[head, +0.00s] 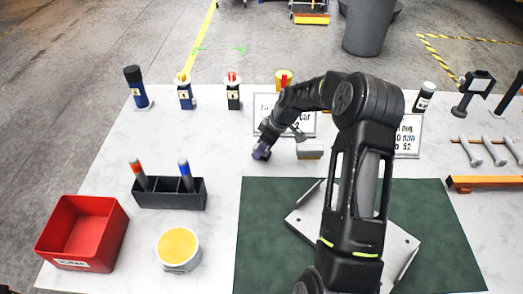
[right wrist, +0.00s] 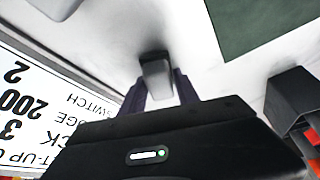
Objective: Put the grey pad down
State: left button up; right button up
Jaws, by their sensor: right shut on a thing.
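My right gripper (head: 262,153) is over the white table, behind the dark green mat's upper left corner and in front of a sign. Its fingers (right wrist: 161,88) are shut on a small grey pad (right wrist: 156,78), which shows between them in the right wrist view. A dark patch lies just beyond the pad; I cannot tell whether the pad touches the table. In the head view the pad is hidden by the gripper or too small to make out. My left gripper is not in view.
A grey block (head: 310,152) lies right of the gripper. A printed sign (right wrist: 40,115) stands close by. A black pen holder (head: 170,194), red bin (head: 84,232) and yellow-topped tub (head: 179,248) are to the left. The green mat (head: 262,225) carries a metal plate (head: 402,252).

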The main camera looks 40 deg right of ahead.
jog(key=shift+f, duration=0.1)
jog(key=shift+f, duration=0.15)
jog(key=o, duration=1.2)
jog(key=shift+r, duration=0.35)
jog(key=p+v, duration=0.1)
jog(key=v, duration=1)
jog(key=shift+s+d+r+p, duration=0.1)
jog(key=shift+s+r+p, duration=0.1)
jog(key=shift+r+p, duration=0.2)
jog(key=shift+f, duration=0.1)
